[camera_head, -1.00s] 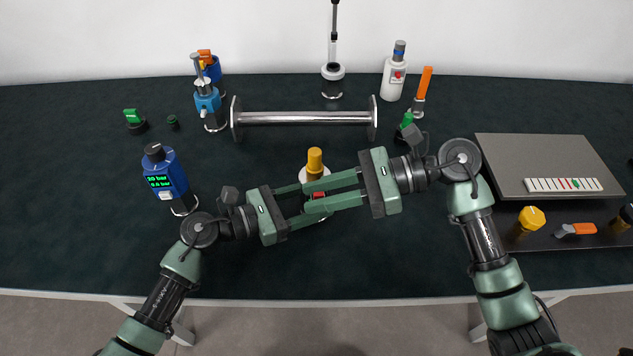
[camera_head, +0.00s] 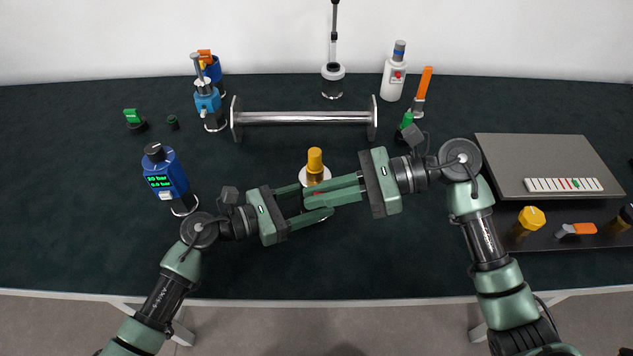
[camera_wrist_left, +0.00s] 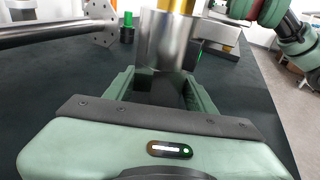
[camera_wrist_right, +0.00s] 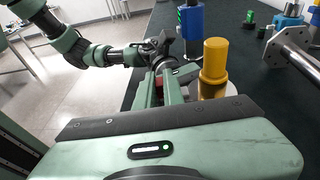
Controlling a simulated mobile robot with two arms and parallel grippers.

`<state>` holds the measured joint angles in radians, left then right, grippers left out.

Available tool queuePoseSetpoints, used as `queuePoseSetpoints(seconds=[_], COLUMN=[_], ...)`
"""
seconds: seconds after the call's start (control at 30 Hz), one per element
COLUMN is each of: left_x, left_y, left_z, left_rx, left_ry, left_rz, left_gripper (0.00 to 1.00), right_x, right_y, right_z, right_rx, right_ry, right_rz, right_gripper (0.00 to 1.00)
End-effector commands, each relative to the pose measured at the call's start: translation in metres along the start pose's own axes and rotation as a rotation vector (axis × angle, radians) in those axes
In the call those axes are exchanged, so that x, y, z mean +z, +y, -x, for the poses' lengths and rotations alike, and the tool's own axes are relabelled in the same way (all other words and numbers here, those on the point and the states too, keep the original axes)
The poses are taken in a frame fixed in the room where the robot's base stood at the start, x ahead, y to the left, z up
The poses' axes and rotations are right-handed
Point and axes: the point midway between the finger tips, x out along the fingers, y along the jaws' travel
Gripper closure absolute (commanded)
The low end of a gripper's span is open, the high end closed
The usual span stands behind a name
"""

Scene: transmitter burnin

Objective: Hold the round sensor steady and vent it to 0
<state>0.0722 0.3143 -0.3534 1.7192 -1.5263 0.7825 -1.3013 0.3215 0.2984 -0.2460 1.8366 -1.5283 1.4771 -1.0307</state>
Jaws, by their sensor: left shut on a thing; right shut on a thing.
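The round sensor has an upright yellow-orange cap (camera_head: 315,162) on a pale round body (camera_head: 303,176), at the table's middle. My left gripper (camera_head: 311,204) is shut on the body from the left; in the left wrist view its fingers lie either side of the metallic cylinder (camera_wrist_left: 167,42). My right gripper (camera_head: 309,196) comes from the right, its fingers closed on a small red part (camera_wrist_right: 160,93) at the sensor's front, mostly hidden. The blue gauge (camera_head: 165,175) at left has a green two-line display; its lower line appears to read 0.0 bar.
A steel flanged pipe (camera_head: 305,118) lies behind the sensor. A blue valve device (camera_head: 207,104) stands at back left, a white bottle-like device (camera_head: 394,76) at back right. A grey panel (camera_head: 540,155) with knobs in front is at right. The front middle table is bare.

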Motion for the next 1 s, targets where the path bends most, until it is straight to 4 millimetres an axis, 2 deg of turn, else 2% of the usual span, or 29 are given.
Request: queuePoseSetpoints(seconds=[0.93,1.0], left_x=[0.0,0.0], left_y=[0.001,0.001], left_z=[0.0,0.0], left_rx=[0.002,0.002], left_ry=[0.0,0.0], left_rz=[0.001,0.001], left_gripper=[0.87,0.87], right_x=[-0.001,-0.001], right_y=[0.014,0.014], right_z=[0.0,0.0], right_rx=[0.001,0.001], right_ry=[0.002,0.001], right_rz=[0.0,-0.001], right_gripper=[1.0,0.75])
